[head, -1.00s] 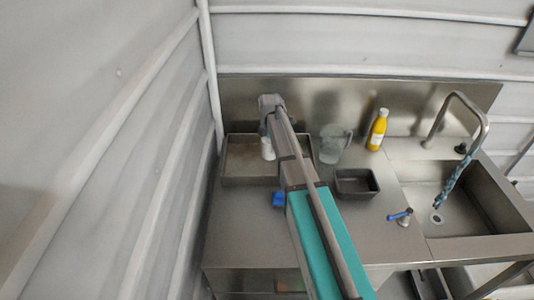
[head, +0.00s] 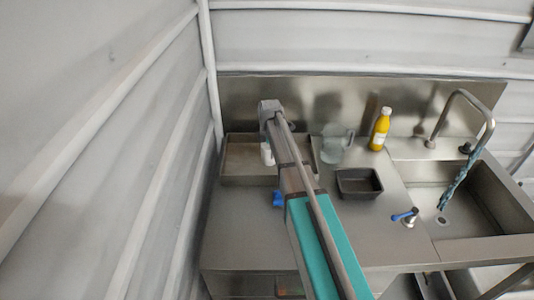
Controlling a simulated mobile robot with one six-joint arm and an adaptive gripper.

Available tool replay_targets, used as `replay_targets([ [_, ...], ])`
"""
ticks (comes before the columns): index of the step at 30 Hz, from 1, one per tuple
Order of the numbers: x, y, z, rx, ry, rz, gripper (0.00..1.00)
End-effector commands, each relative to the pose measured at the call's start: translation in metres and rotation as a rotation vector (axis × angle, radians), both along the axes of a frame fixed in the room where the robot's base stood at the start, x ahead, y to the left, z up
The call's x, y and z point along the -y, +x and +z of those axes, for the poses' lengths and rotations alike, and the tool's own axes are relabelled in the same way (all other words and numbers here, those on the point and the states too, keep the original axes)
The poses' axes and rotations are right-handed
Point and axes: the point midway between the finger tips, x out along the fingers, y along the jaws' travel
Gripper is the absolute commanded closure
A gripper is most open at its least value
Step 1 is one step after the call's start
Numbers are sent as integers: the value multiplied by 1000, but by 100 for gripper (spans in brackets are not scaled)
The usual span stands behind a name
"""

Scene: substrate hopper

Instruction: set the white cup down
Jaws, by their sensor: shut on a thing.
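The white cup (head: 267,154) shows as a small pale shape just left of my arm, in front of or inside the shallow metal tray (head: 237,181). My gripper (head: 267,143) hangs below the end of my arm and is shut on the cup. The arm hides most of the fingers and the cup's right side. I cannot tell whether the cup's base touches the tray floor.
A clear jug (head: 334,151), a yellow bottle (head: 380,129) and a dark square pan (head: 359,183) stand right of my arm. A blue item (head: 278,199) lies close beside the arm. The sink (head: 462,205) with its tap is at the right. The left counter front is clear.

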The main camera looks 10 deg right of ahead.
Motion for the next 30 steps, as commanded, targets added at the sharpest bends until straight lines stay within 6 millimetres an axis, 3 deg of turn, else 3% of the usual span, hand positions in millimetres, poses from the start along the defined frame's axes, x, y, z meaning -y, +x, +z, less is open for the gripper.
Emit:
replay_targets([
  [10,1,0,-4,0,0,-1,73],
  [11,1,0,-2,0,0,-1,11],
  [13,1,0,-2,0,0,-1,0],
  [30,1,0,1,0,0,-1,0],
])
